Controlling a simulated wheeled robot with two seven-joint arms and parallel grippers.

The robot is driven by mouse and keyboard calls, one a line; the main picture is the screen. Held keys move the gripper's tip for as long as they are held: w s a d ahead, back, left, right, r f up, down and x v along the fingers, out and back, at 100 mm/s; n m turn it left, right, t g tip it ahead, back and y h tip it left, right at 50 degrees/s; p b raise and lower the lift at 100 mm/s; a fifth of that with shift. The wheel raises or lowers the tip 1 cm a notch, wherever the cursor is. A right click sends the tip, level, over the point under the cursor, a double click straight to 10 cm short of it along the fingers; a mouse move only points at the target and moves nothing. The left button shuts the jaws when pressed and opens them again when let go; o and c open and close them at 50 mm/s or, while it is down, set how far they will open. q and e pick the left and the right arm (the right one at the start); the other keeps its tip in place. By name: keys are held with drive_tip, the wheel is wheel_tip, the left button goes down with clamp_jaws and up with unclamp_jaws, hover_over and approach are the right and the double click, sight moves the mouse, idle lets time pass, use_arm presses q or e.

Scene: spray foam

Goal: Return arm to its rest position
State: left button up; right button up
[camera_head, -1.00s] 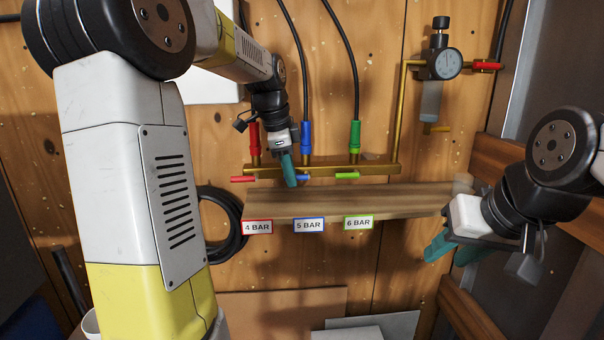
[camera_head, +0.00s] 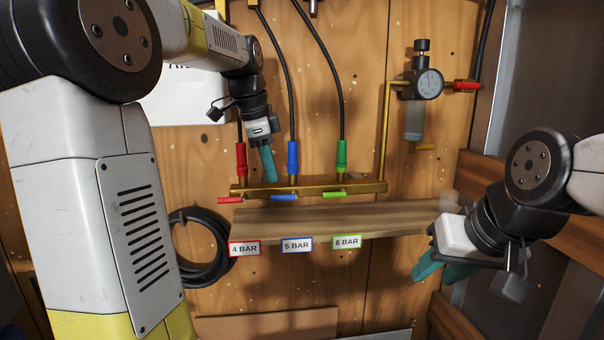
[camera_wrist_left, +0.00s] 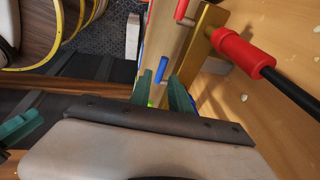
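My left gripper (camera_head: 268,165) hangs with teal fingers pointing down, in front of the brass rail (camera_head: 365,187) between the red and blue hose fittings. In the head view its fingers overlap. In the left wrist view (camera_wrist_left: 165,97) they are apart with nothing held between them. The blue lever (camera_head: 284,197) is just below the fingertips and also shows in the left wrist view (camera_wrist_left: 160,70). My right gripper (camera_head: 445,270) is open and empty, at the right end of the wooden shelf (camera_head: 330,215).
The red lever (camera_head: 230,200) and green lever (camera_head: 333,194) flank the blue one. Labels 4 BAR (camera_head: 244,248), 5 BAR (camera_head: 297,245) and 6 BAR (camera_head: 346,241) are on the shelf edge. A gauge (camera_head: 428,84) is at upper right. A coiled black hose (camera_head: 200,250) hangs at left.

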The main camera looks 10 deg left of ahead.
use_arm(q)
drive_tip(key=s+d+f+n+t, duration=0.1)
drive_tip(key=s+f+n, duration=0.2)
drive_tip(key=s, duration=0.4)
drive_tip(key=s+d+f+n+t, duration=0.1)
drive_tip(key=s+f+n, duration=0.2)
drive_tip(key=s+n, duration=0.3)
drive_tip(key=s+d+f+n+t, duration=0.1)
drive_tip(key=s+d+f+n, duration=0.1)
drive_tip(key=s, duration=0.6)
drive_tip(key=f+n, duration=0.1)
drive_tip(key=n, duration=0.1)
drive_tip(key=shift+s+n+h, duration=0.25)
drive_tip(key=shift+n+h, duration=0.05)
drive_tip(key=shift+n, duration=0.1)
